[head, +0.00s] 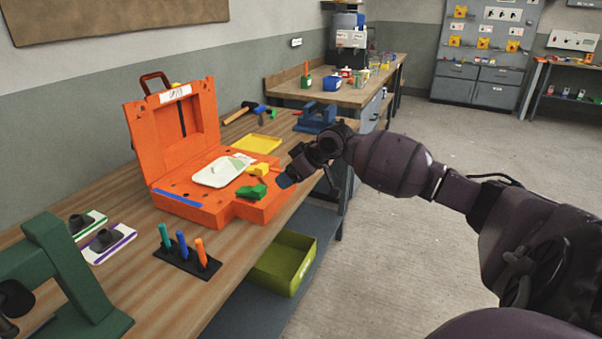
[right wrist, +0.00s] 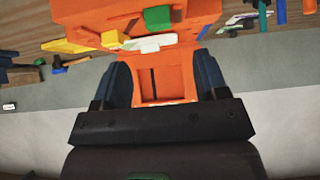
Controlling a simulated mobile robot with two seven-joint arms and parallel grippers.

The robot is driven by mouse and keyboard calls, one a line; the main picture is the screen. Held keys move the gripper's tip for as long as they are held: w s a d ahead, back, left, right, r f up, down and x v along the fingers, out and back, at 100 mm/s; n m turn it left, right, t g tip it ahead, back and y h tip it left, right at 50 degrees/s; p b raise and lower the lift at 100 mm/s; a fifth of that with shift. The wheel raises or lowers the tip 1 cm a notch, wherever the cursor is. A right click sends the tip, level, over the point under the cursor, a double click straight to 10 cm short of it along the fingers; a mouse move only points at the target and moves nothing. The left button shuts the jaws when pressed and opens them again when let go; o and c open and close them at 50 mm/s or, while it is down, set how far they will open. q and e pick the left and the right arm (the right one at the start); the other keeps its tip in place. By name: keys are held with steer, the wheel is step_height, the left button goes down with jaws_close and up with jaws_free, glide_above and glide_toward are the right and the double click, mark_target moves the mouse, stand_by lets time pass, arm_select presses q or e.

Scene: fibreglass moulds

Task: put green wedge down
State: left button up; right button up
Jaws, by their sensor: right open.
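The green wedge (head: 252,192) rests on the front right part of the orange case (head: 183,205), beside the white mould (head: 215,172) and a yellow wedge (head: 260,169). The green wedge also shows in the right wrist view (right wrist: 158,18), near the top edge. My right gripper (head: 285,180) is just to the right of the green wedge in the head view, apart from it. In the right wrist view its two blue fingers (right wrist: 163,70) are spread with nothing held between them. My left gripper is not in view.
The case's lid (head: 165,130) stands open at the back. A yellow tray (head: 257,144) and a blue vise (head: 316,118) are behind the case. A black holder (head: 187,262) with coloured sticks stands in front. An olive bin (head: 284,264) sits below the bench edge.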

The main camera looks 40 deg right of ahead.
steer(key=s+a+f, duration=0.5)
steer(key=s+f, duration=0.1)
steer(key=f, duration=0.5)
steer(key=s+a+f, duration=0.4)
steer(key=s+f, duration=0.2)
steer(key=f, duration=0.4)
steer(key=s+a+f+m+t+h, duration=0.1)
steer(key=s+a+f, duration=0.2)
steer(key=s, duration=0.6)
steer(key=s+a+f+m+t+h, duration=0.1)
steer(key=s+a+f+m+h, duration=0.1)
steer(key=s+a, duration=0.5)
steer(key=s+f, duration=0.1)
steer(key=s, duration=0.2)
steer(key=shift+s+a+f+t+h, duration=0.15)
steer(key=shift+s+f+t+h, duration=0.15)
steer(key=shift+f+t, duration=0.1)
